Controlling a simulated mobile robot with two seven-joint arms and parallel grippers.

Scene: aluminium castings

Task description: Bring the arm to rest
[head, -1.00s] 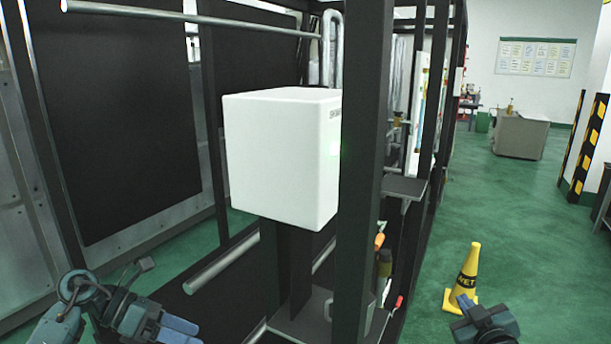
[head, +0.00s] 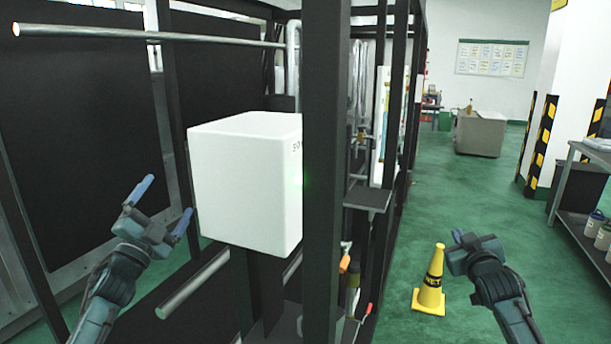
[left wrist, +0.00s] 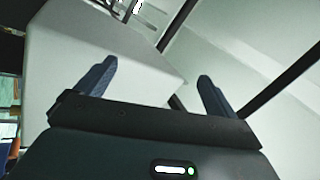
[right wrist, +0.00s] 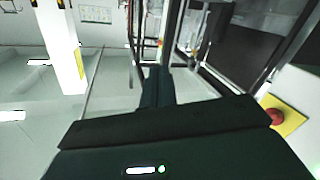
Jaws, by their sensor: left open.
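My left gripper (head: 163,205) is raised at the left of the head view, beside the white box. Its two blue-grey fingers are spread with nothing between them; the left wrist view also shows them apart (left wrist: 155,85). My right gripper (head: 474,243) is at the right of the head view, over the green floor and just right of the yellow cone in the picture. In the right wrist view its fingers (right wrist: 156,88) are together, with nothing visible held.
A white box (head: 240,185) stands on a dark post in a black frame (head: 325,130). A yellow wet-floor cone (head: 429,285) stands on the floor. A metal shelf (head: 575,240) with containers is at the right edge.

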